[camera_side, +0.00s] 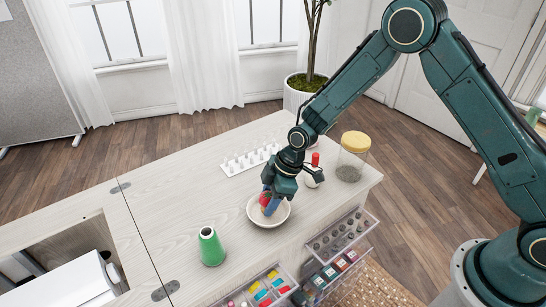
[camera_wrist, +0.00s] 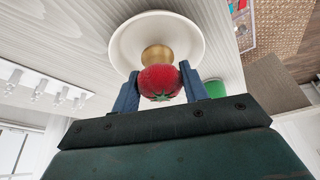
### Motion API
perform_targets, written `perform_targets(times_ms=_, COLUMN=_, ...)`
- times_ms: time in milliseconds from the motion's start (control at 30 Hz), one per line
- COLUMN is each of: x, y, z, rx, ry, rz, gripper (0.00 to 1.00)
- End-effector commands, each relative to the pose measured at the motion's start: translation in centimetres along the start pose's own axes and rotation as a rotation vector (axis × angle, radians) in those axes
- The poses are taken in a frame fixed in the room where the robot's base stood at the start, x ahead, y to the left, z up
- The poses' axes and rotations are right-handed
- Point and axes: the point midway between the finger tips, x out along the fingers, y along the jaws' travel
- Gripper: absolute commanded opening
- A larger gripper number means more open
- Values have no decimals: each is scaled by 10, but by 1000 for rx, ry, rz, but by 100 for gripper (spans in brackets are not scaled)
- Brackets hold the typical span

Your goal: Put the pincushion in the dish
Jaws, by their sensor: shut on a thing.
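The pincushion is a red, tomato-like ball with a green star top; it shows in the side view (camera_side: 265,199) and in the wrist view (camera_wrist: 160,82). My gripper (camera_side: 269,206) is shut on it, with one blue finger on each side in the wrist view (camera_wrist: 160,88). The white round dish (camera_side: 253,217) is directly below the gripper in the side view, and its rim shows behind the pincushion in the wrist view (camera_wrist: 118,48). A gold-coloured part (camera_wrist: 157,55) shows just beyond the pincushion. Whether the pincushion touches the dish is hard to tell.
A green thread cone (camera_side: 211,248) stands left of the dish. A white peg rack (camera_side: 248,160) lies behind it. A jar with a yellow lid (camera_side: 353,142) and a red-topped item (camera_side: 315,160) stand to the right. Clear drawers with small items (camera_side: 340,234) are pulled out in front.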

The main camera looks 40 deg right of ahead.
Motion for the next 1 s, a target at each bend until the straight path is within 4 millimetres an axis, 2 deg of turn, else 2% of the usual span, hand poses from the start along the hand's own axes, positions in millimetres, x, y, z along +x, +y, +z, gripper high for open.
perform_targets(times_ms=200, x=17, y=0, z=7, rx=1, ry=0, rz=0, gripper=21)
perform_targets(times_ms=667, x=21, y=0, z=8, rx=0, ry=1, rz=1, gripper=21)
perform_targets(times_ms=700, x=20, y=0, z=8, rx=0, ry=1, rz=1, gripper=52)
perform_targets(times_ms=1000, x=20, y=0, z=8, rx=0, ry=0, rz=1, gripper=53)
